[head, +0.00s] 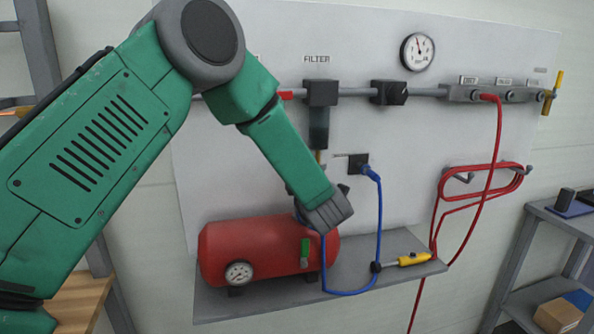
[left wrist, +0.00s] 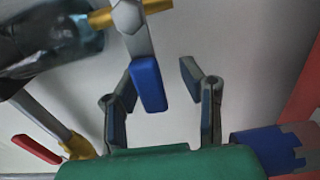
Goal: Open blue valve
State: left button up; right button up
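The blue valve handle (left wrist: 149,84) hangs from a grey stem on a brass-coloured pipe in the left wrist view. My left gripper (left wrist: 160,78) is open around it. The handle shows between the two fingers, closer to the left one; I cannot tell whether it touches. In the head view my green left arm comes in from the left and reaches down below the filter (head: 319,105). Its grey end hides the blue valve there, and the fingers are mostly hidden too. My right gripper is not in view.
A red compressor tank (head: 222,253) with a gauge and green handle stands on a grey shelf (head: 415,272) just below my wrist. A blue hose (head: 380,215) hangs close to its right. A red hose (head: 495,140) hangs farther right. A red lever (left wrist: 36,149) shows at lower left.

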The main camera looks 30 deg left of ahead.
pick_arm(q)
jog(key=d, duration=0.3)
jog(key=shift+s+d+r, duration=0.1)
jog(key=shift+s+d, duration=0.1)
jog(key=shift+d, duration=0.2)
jog(key=shift+c, duration=0.4)
jog(key=shift+d+r, duration=0.15)
jog(key=shift+d, duration=0.1)
jog(key=c, duration=0.7)
grip_shut()
jog(key=shift+a, duration=0.85)
jog(key=shift+w+a+f, duration=0.1)
jog(key=shift+a+f, duration=0.15)
jog(key=shift+a, duration=0.05)
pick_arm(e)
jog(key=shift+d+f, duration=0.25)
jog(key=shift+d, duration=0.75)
